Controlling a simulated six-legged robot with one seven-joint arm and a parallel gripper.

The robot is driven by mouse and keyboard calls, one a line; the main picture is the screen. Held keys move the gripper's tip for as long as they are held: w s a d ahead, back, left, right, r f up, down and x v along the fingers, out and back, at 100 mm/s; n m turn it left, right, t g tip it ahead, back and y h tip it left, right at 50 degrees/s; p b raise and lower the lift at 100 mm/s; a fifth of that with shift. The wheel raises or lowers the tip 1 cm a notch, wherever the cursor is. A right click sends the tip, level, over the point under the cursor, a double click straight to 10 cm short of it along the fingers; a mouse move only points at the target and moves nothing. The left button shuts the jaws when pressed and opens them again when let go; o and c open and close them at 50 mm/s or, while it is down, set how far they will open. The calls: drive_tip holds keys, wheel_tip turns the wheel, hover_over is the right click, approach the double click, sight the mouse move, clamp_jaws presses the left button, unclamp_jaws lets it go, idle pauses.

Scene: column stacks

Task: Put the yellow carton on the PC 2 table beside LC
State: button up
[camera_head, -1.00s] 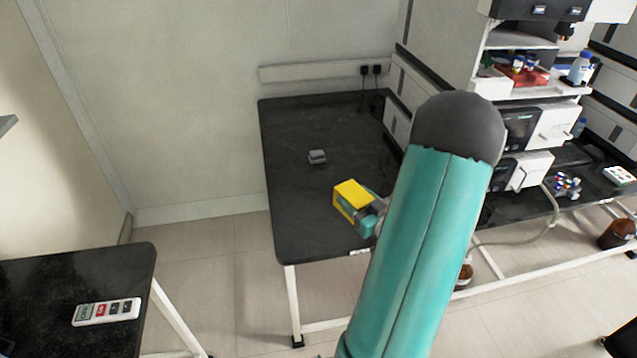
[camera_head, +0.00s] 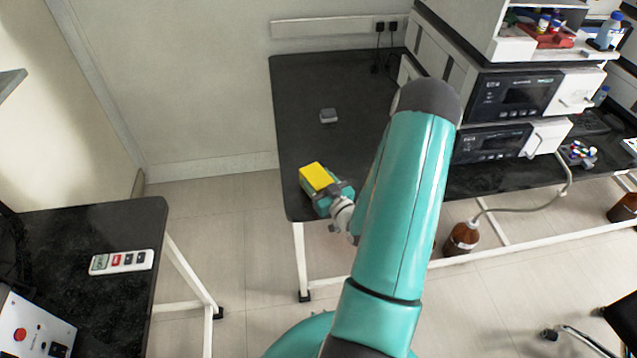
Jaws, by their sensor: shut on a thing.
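The yellow carton (camera_head: 316,177) shows at the near left part of the black table (camera_head: 298,80) beside the stacked instruments. My gripper (camera_head: 326,192) is shut on the carton, with my teal arm reaching in from the lower right. From this angle I cannot tell whether the carton touches the tabletop or hangs just above it. The finger contact is partly hidden by the carton and wrist.
A small grey object (camera_head: 328,116) stands farther back on the table. Stacked column instruments (camera_head: 515,95) stand to the right. A brown bottle (camera_head: 461,238) is on the floor. Another black table (camera_head: 60,225) with a white remote-like device (camera_head: 121,262) is at left.

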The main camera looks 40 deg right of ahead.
drive_tip(key=shift+f, duration=0.5)
drive_tip(key=o, duration=1.1)
drive_tip(key=shift+f, duration=0.1)
drive_tip(key=shift+c, duration=0.2)
drive_tip(key=shift+s, duration=0.2)
drive_tip(key=v, duration=1.1)
drive_tip(key=shift+s, duration=0.3)
drive_tip(key=shift+a, duration=0.1)
